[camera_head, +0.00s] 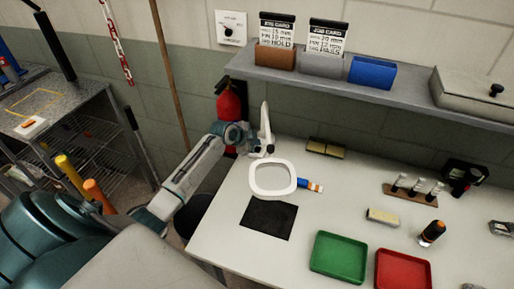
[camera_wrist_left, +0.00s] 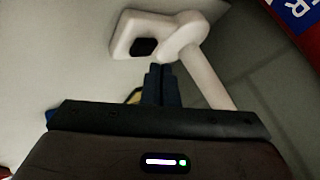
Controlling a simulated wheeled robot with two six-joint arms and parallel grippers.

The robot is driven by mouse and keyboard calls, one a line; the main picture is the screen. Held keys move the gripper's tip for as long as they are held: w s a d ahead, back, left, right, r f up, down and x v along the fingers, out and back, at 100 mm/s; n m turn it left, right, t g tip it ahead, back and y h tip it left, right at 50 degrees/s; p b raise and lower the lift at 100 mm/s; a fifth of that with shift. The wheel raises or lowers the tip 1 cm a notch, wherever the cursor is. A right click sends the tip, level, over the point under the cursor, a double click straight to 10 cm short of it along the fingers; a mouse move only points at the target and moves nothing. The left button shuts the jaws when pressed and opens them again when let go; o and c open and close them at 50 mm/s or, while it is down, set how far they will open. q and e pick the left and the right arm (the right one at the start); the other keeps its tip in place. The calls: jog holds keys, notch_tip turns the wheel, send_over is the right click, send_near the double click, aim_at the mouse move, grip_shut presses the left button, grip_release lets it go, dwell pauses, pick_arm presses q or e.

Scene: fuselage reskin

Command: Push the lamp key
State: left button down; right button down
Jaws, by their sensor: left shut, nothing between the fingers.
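The white lamp stands near the back left of the table, with its upright stem (camera_head: 265,118) and a rounded ring head (camera_head: 253,180). In the left wrist view a white lamp part (camera_wrist_left: 122,40) carries a dark square patch (camera_wrist_left: 143,47) that looks like the key. The pale lamp stem (camera_wrist_left: 208,80) runs down to the right. My left gripper (camera_head: 262,150) is beside the lower stem; its shut, empty fingertips (camera_wrist_left: 160,68) lie just below the dark patch in the wrist view. I cannot tell whether they touch the lamp. My right gripper is out of view.
A black mat (camera_head: 268,219), green tray (camera_head: 338,257) and red tray (camera_head: 403,270) lie on the table (camera_head: 225,235). A blue-and-orange tube (camera_head: 311,186) lies by the ring. A red extinguisher (camera_head: 229,103) is behind my left arm, and a shelf (camera_head: 330,68) hangs above.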

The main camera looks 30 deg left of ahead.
pick_arm(q)
notch_tip(320, 180, up, 6)
jog(key=p, duration=0.3)
jog(key=shift+f+p, duration=0.2)
jog(key=shift+p, duration=0.2)
